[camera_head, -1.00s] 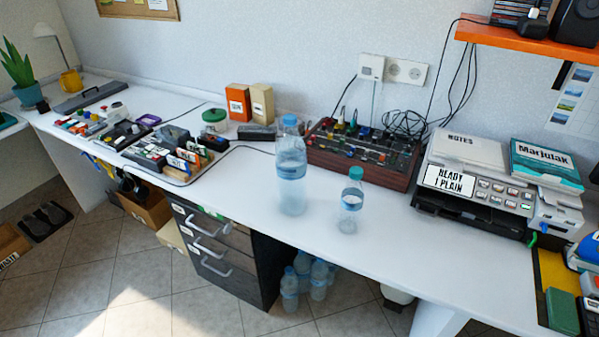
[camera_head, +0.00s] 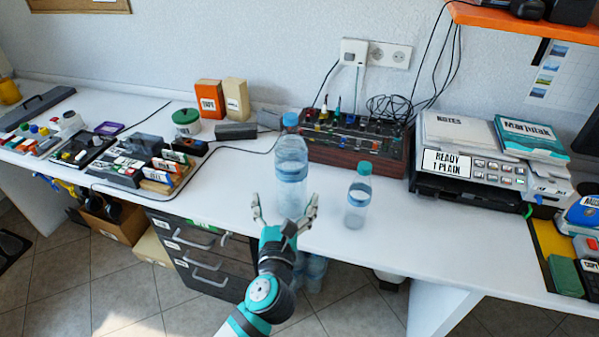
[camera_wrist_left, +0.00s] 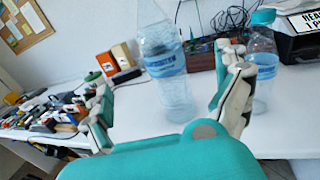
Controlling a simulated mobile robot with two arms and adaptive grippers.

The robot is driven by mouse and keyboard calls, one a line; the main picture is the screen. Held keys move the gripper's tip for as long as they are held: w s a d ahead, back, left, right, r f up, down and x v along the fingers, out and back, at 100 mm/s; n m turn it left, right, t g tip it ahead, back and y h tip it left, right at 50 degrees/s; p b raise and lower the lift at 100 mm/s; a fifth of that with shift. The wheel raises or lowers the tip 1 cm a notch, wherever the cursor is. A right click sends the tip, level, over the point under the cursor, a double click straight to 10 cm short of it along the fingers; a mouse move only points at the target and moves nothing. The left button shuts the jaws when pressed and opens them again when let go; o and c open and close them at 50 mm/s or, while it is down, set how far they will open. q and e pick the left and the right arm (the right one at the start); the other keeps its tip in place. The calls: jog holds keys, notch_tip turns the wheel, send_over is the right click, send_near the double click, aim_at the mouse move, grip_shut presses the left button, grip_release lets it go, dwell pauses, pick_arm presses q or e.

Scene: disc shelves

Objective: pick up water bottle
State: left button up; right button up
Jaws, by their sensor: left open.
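A large clear water bottle (camera_head: 291,172) with a blue cap and blue label stands upright on the white desk (camera_head: 420,225). A smaller bottle (camera_head: 358,196) with a teal cap stands upright to its right. My left gripper (camera_head: 285,212) is open and empty at the desk's front edge, in front of the large bottle. In the left wrist view the large bottle (camera_wrist_left: 168,65) shows beyond and between the spread fingers (camera_wrist_left: 165,95). The small bottle (camera_wrist_left: 261,70) is just outside the right finger there. My right gripper is not in view.
A wooden-sided mixer (camera_head: 355,150) with cables stands behind the bottles. A printer (camera_head: 470,160) stands to the right, with an orange shelf (camera_head: 530,25) above. Tools and boxes crowd the desk's left. Drawers (camera_head: 205,255) are below. The front desk right of the small bottle is clear.

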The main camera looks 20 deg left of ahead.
aim_at(290, 167)
pick_arm(q)
jog(key=w, duration=0.3)
jog(key=w+a, duration=0.1)
jog(key=w, duration=0.3)
jog(key=w+a, duration=0.1)
jog(key=w, duration=0.3)
jog(key=shift+w+a+f, duration=0.1)
jog(key=w, duration=0.2)
jog(key=w+a, duration=0.1)
jog(key=w, duration=0.2)
jog(key=shift+f, duration=0.15)
jog(key=shift+a, duration=0.1)
jog(key=shift+c, duration=1)
jog(key=c, duration=1.4)
jog(key=shift+r, duration=0.4)
jog(key=shift+w+f, duration=0.1)
